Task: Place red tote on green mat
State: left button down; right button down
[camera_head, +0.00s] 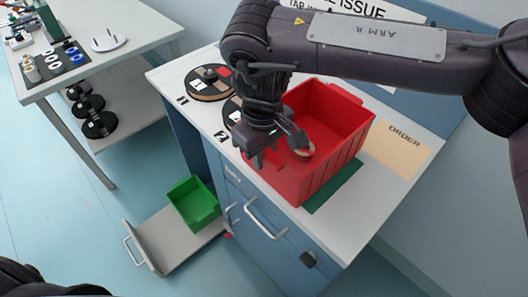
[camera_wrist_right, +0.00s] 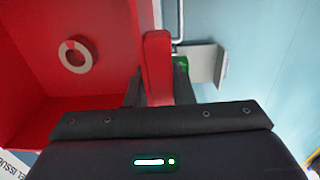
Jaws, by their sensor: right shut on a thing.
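The red tote (camera_head: 335,112) is over the right part of the counter, above or on the green mat (camera_head: 336,187). Only a strip of mat shows along the tote's right front side; I cannot tell whether the tote touches it. My right gripper (camera_head: 272,150) is shut on the tote's near left wall. In the right wrist view the red wall (camera_wrist_right: 157,55) stands between the fingers of the gripper (camera_wrist_right: 158,85). A pale ring with a red part (camera_wrist_right: 75,54) lies inside the tote. My left gripper is out of view.
Black reels (camera_head: 208,83) lie on the counter (camera_head: 165,75) left of the tote. A tan ORDER sheet (camera_head: 397,148) lies right of it. Below, a green bin (camera_head: 194,203) sits on a pulled-out grey drawer (camera_head: 165,245). A workbench (camera_head: 135,30) stands at left.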

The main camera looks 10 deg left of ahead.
jog(key=shift+f+b, duration=0.3)
jog(key=shift+f, duration=0.15)
jog(key=c, duration=1.2)
grip_release()
jog(key=shift+o, duration=0.2)
notch_tip(320, 180, up, 8)
jog(key=shift+s+f, duration=0.1)
jog(key=shift+a, duration=0.1)
